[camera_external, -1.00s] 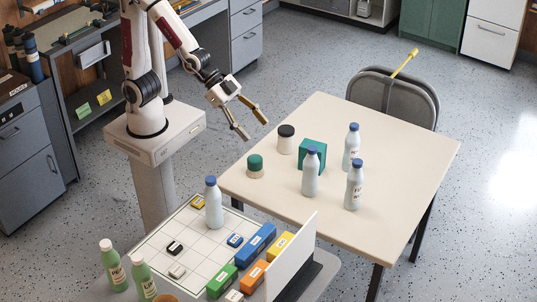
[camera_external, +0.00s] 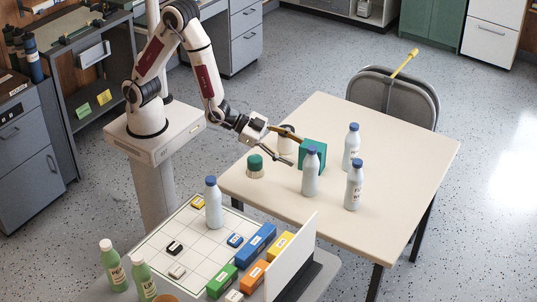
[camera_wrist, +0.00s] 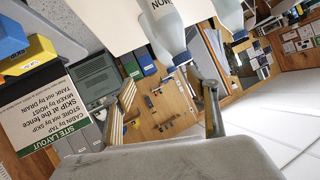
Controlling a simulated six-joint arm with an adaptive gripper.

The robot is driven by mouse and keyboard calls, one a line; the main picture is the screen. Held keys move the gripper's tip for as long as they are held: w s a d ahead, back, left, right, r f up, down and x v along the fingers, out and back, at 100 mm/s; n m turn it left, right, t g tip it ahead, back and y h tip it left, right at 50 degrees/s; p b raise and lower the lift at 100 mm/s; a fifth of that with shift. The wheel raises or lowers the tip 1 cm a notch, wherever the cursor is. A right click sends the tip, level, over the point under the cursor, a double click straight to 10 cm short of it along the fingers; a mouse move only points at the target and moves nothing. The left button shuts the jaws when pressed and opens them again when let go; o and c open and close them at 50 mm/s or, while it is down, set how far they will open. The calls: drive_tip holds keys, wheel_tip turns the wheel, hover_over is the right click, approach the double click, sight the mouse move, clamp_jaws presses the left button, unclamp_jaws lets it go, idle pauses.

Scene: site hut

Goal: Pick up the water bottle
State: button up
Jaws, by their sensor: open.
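Three white bottles with blue caps stand upright on the cream table: one nearest my gripper (camera_external: 311,178), one at the back (camera_external: 351,150) and one to the right (camera_external: 354,188). A similar bottle (camera_external: 213,207) stands on the gridded board. My gripper (camera_external: 297,151) is open and empty, its fingers pointing toward the nearest table bottle at about its cap height.
A teal box (camera_external: 318,151) stands close behind the nearest bottle. A jar (camera_external: 286,146) is partly hidden by my gripper; a green-lidded jar (camera_external: 255,167) is left of it. Coloured blocks (camera_external: 256,245) and an upright white panel (camera_external: 292,256) are in front. The table's right side is clear.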

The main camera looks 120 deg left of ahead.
sight(307, 163)
drive_tip(key=shift+w+a+f+n+t+y, duration=0.1)
drive_tip(key=shift+a+f+n+t+y, duration=0.25)
drive_tip(key=shift+f, duration=0.45)
drive_tip(key=shift+a+f+n+t+y, duration=0.1)
drive_tip(key=shift+a+f+n+y, duration=0.3)
drive_tip(key=shift+f, duration=0.45)
drive_tip(key=shift+w+a+f+n+t+y, duration=0.1)
drive_tip(key=shift+a+f+n+t+y, duration=0.15)
drive_tip(key=shift+a+f+y, duration=0.4)
drive_tip(key=shift+s+d+f+n+t+y, duration=0.1)
drive_tip(key=shift+s+f+n+t+y, duration=0.25)
drive_tip(key=shift+s+f+n+t, duration=0.35)
drive_tip(key=shift+s+d+f+n+t+y, duration=0.1)
drive_tip(key=shift+s+f+n+t+y, duration=0.3)
drive_tip(key=shift+f+n, duration=0.45)
drive_tip(key=shift+a, duration=0.1)
drive_tip(key=shift+x, duration=1.25)
drive_tip(key=shift+f, duration=0.1)
drive_tip(key=shift+w+a+f, duration=0.15)
drive_tip(key=shift+w+a, duration=0.35)
drive_tip(key=shift+w, duration=0.2)
drive_tip(key=shift+w+a+f, duration=0.2)
drive_tip(key=shift+w+a, duration=0.35)
drive_tip(key=shift+w, duration=0.1)
drive_tip(key=shift+x, duration=0.9)
